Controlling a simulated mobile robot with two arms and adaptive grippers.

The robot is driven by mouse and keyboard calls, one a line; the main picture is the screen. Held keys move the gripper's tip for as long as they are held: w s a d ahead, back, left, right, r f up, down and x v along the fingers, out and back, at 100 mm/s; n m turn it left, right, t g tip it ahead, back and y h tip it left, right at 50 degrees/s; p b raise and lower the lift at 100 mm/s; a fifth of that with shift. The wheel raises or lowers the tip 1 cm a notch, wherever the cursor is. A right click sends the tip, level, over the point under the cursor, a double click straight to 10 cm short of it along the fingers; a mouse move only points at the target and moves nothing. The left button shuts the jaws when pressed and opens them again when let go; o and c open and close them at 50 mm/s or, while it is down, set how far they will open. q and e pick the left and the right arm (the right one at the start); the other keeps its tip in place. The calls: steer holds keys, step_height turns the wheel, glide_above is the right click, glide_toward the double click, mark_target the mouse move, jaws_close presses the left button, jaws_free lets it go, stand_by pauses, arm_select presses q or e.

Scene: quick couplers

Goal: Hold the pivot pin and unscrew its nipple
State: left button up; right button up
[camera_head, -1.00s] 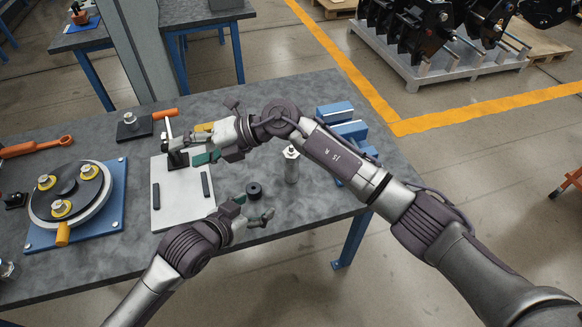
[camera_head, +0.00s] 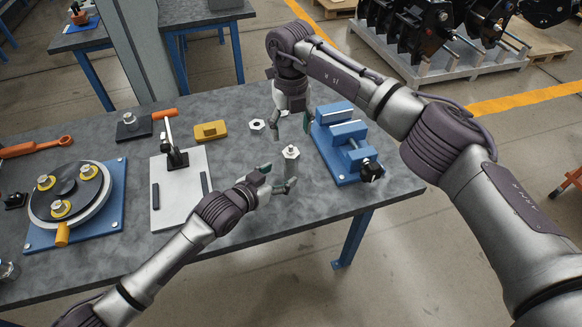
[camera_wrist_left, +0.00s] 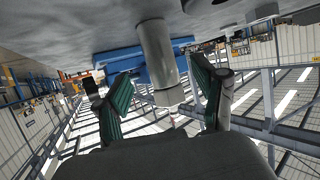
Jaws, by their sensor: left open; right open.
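The pivot pin (camera_head: 291,168) is a pale metal cylinder standing upright on the table, right of centre in the head view. Its hexagonal nipple (camera_head: 291,152) sits on top. My left gripper (camera_head: 280,177) is open, low beside the pin, with its fingers reaching toward it. In the left wrist view the pin's body (camera_wrist_left: 157,50) shows upside down between the two open green-padded fingers, with the nipple (camera_wrist_left: 169,95) at its lower end. My right gripper (camera_head: 292,121) is open and empty, pointing down just above and behind the nipple. Neither gripper visibly grips the pin.
A blue vise (camera_head: 345,135) stands close to the right of the pin. A hex nut (camera_head: 257,125) and a yellow block (camera_head: 210,131) lie behind. A pale plate with a toggle clamp (camera_head: 180,190) and a blue-based round fixture (camera_head: 115,170) are at left.

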mark_target(287, 171)
arm_select(q)
steer(key=x, duration=0.6)
steer(key=shift+s, duration=0.1)
jaws_close()
